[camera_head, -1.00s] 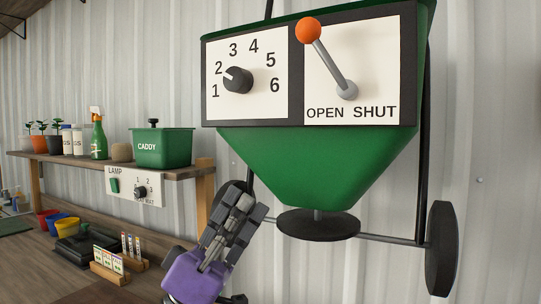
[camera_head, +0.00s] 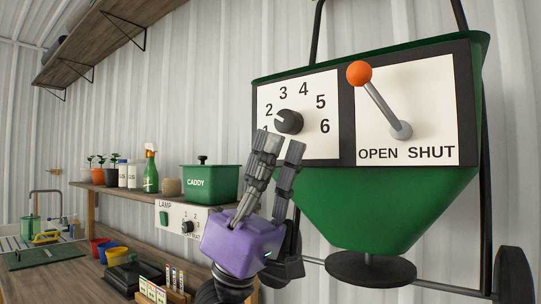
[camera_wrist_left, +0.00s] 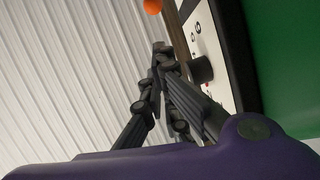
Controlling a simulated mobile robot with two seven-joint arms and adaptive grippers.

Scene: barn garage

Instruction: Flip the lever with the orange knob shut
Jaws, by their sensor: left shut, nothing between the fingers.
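The lever (camera_head: 385,106) with the orange knob (camera_head: 359,73) is on the white right-hand panel of the green spreader (camera_head: 390,205). It leans up and left, toward the OPEN side, from its grey pivot. My left gripper (camera_head: 282,138) points upward in front of the left dial panel, below and left of the knob, apart from the lever. Its fingers are shut and empty. In the left wrist view the orange knob (camera_wrist_left: 152,6) shows at the top edge, beyond the fingertips (camera_wrist_left: 162,50). My right gripper is not in view.
A black dial (camera_head: 289,121) with numbers sits left of the lever, close to my left fingers. A shelf with the green caddy (camera_head: 210,183), a spray bottle (camera_head: 151,171) and pots stands at left. The space before the lever panel is clear.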

